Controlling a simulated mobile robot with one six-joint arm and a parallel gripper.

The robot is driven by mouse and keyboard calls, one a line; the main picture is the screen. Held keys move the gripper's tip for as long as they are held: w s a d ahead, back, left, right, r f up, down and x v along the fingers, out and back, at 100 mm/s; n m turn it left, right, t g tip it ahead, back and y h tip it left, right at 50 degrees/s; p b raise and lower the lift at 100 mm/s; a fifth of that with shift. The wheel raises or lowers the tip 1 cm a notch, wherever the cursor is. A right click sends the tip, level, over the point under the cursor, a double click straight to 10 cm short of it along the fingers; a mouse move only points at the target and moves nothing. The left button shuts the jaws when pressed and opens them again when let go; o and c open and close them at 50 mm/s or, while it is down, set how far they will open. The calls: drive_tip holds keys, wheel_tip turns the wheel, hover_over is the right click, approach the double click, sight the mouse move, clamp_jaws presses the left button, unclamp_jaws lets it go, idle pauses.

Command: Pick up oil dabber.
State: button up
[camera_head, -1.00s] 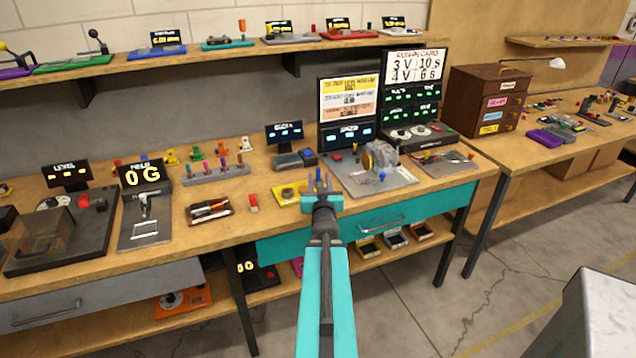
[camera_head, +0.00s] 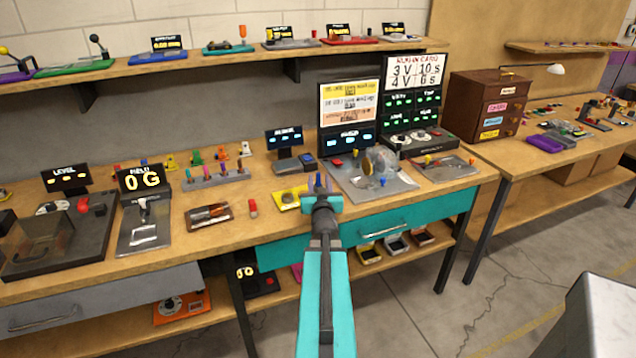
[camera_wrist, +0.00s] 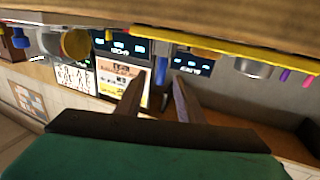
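My gripper (camera_head: 320,182) is at the bench's front edge, by the right side of a yellow tray (camera_head: 289,199). In the wrist view my gripper (camera_wrist: 158,95) is open, its two dark fingers apart. A thin upright blue stick (camera_wrist: 162,70) shows in the gap between them; it looks like the oil dabber, though no label confirms this. The wrist picture is upside down, with the tray's yellow edge (camera_wrist: 240,50) above the stick. I cannot tell how far the stick is from the fingers. In the head view my gripper partly hides this spot.
A machine with a round disc (camera_head: 380,160) stands right of my gripper. A small display (camera_head: 285,137) is behind the tray. A teal drawer (camera_head: 380,222) is under the bench top.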

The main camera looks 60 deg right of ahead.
sight(319, 177)
drive_tip(key=shift+p+x, duration=0.45)
drive_tip(key=shift+x, duration=1.45)
clamp_jaws()
